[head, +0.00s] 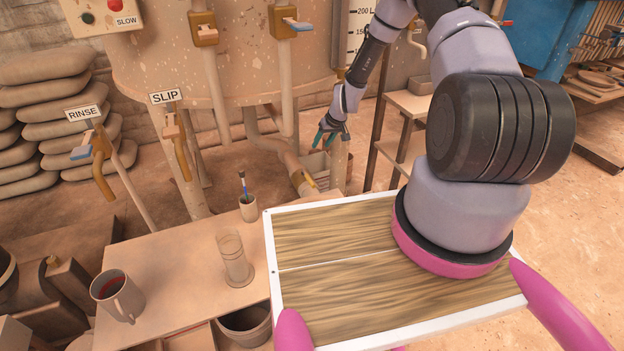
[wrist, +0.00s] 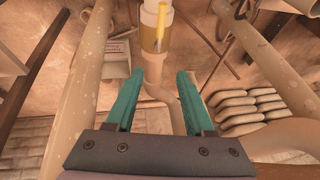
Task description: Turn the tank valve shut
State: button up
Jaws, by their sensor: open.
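A valve with a brass-coloured body (head: 303,184) and a short yellow lever (head: 311,181) sits on the pale pipe low under the tank. In the wrist view its yellow lever (wrist: 162,28) lies roughly along the pipe, over the brass band (wrist: 150,38). My gripper (head: 323,139) is open and empty, above the valve and apart from it in the head view. In the wrist view the teal fingers of my gripper (wrist: 160,76) stand either side of the pipe's line, with the lever beyond the fingertips.
A bench (head: 180,250) holds a mug (head: 118,296), a clear glass (head: 234,260) and a brush cup (head: 248,208). Shelves (head: 408,105) stand right of the gripper.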

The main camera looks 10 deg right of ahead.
send_near(311, 180)
jog(key=x, duration=0.8)
jog(key=shift+f, duration=0.15)
grip_shut()
dwell(1.2)
